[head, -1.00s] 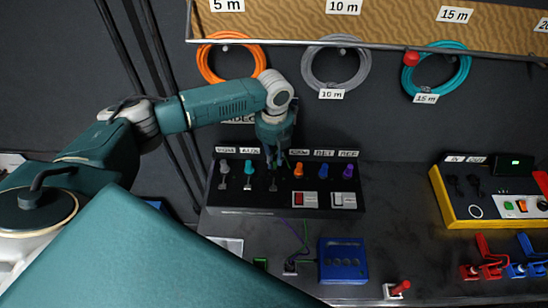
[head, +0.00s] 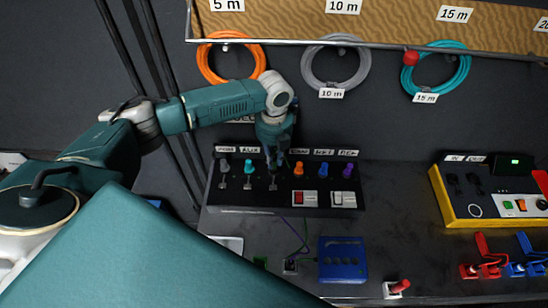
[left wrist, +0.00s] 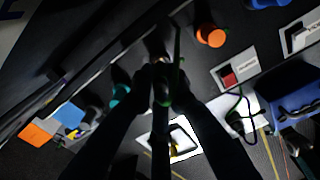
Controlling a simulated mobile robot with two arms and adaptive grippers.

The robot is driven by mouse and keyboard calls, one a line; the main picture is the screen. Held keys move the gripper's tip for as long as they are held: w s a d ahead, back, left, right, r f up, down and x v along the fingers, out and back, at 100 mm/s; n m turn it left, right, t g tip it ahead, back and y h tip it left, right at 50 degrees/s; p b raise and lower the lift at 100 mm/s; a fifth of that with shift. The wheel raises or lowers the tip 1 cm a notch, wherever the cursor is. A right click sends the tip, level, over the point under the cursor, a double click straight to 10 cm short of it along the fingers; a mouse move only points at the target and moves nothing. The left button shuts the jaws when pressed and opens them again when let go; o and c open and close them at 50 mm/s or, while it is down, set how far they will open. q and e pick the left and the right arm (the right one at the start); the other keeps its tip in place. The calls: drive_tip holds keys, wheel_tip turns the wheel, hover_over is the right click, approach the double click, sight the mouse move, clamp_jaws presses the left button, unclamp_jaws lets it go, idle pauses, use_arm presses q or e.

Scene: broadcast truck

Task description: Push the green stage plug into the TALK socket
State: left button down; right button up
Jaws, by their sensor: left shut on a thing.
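The dark plug panel (head: 240,196) stands at the back of the desk with a row of coloured plugs under small labels. My left gripper (head: 273,160) points down at this row, between the teal plug (head: 248,167) and the orange plug (head: 298,169). It covers the label and socket there, so I cannot read TALK. In the left wrist view my gripper (left wrist: 163,78) is shut on a thin, dark object with a green tint, the green stage plug (left wrist: 166,101), mostly hidden by the fingers. I cannot tell how deep it sits. My right gripper is not in view.
Grey (head: 223,167), blue (head: 321,170) and purple (head: 347,171) plugs share the row. A red rocker switch (head: 298,198) sits below the orange plug. A blue box (head: 342,262) stands in front, with a yellow-sided unit (head: 452,208) at right.

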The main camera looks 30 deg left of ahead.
sight(274, 157)
use_arm(q)
drive_tip(key=shift+f+b, duration=0.55)
drive_tip(key=shift+f, duration=0.45)
drive_tip(key=c, duration=1.6)
unclamp_jaws()
drive_tip(key=shift+r, duration=0.15)
wheel_tip(274, 157, up, 7)
drive_tip(key=shift+r, duration=0.1)
